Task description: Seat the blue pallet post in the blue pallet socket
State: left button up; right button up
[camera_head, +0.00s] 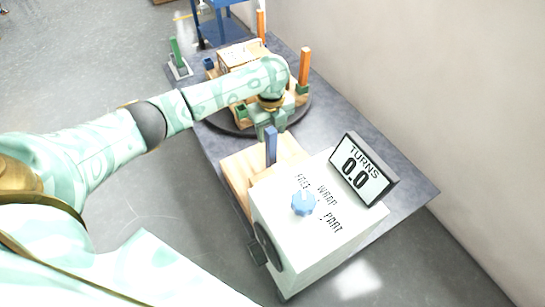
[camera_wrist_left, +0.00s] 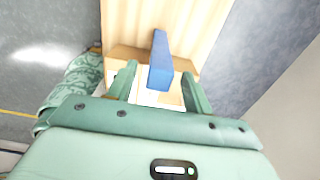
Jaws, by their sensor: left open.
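The blue pallet post (camera_head: 271,148) is a slim bar at the light wooden board beside the white machine. In the left wrist view the post (camera_wrist_left: 160,62) shows between and beyond my left gripper's two fingers (camera_wrist_left: 160,92). My left gripper (camera_head: 268,128) is open, close to the post's upper end; I cannot tell whether a finger touches it. A small blue block (camera_head: 209,62), which looks like the blue pallet socket, sits at the far left corner of the wooden pallet on the dark turntable. My arm hides part of the pallet. My right gripper is not in view.
A green post (camera_head: 175,52) stands in a pale holder at left. The white machine (camera_head: 315,225) carries a blue knob and a "TURNS 0.0" display (camera_head: 362,170).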

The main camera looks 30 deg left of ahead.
aim_at(271, 151)
pick_arm(q)
notch_tip(271, 151, down, 4)
jog(key=shift+a+r+b, duration=0.1)
jog(key=shift+r+b, duration=0.15)
jog(key=shift+b, duration=0.45)
jog(key=shift+w+r, duration=0.1)
jog(key=shift+r, duration=0.05)
jog(key=shift+c, duration=0.9)
grip_shut()
